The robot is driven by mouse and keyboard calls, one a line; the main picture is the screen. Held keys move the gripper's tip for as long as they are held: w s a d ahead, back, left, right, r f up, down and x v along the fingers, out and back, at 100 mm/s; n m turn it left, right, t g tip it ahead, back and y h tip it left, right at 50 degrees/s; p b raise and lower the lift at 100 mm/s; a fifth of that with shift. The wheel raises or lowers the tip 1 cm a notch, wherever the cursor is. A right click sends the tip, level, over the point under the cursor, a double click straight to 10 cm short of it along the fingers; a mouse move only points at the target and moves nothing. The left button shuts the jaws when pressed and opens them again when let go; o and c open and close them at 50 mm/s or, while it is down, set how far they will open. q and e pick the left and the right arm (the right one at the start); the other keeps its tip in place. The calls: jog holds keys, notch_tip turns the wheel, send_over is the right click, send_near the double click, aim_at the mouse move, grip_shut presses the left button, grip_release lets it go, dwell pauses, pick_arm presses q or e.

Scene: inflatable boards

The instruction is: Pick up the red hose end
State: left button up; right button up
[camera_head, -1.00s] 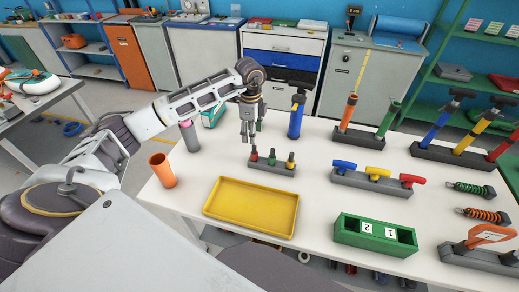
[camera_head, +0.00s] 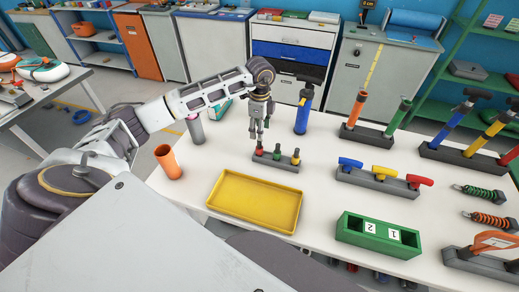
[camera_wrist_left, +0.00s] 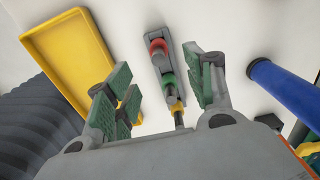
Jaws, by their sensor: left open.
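A grey holder (camera_head: 283,163) on the white table carries three upright hose ends: red, green and dark yellow. The red hose end (camera_head: 259,150) is at its left end, partly hidden by my left gripper (camera_head: 257,137). In the left wrist view, the red hose end (camera_wrist_left: 158,46) is the farthest in the row, and the green one (camera_wrist_left: 167,79) and yellow one (camera_wrist_left: 175,104) are nearer. My left gripper (camera_wrist_left: 164,88) is open and empty there, its fingers either side of the row, apart from it. My right gripper is not in view.
A yellow tray (camera_head: 252,203) lies in front of the holder. An orange cup (camera_head: 168,161) stands at left and a blue pump (camera_head: 303,112) behind. A rack with blue, yellow and red handles (camera_head: 378,182) and a green box (camera_head: 378,237) are at right.

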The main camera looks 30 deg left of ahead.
aim_at(260, 147)
pick_arm(q)
jog(key=shift+f+p, duration=0.3)
jog(key=shift+f, duration=2.75)
jog(key=shift+s+f+p, duration=0.15)
jog(key=shift+f+p, duration=0.45)
jog(key=shift+f, duration=2)
jog(key=c, duration=1.1)
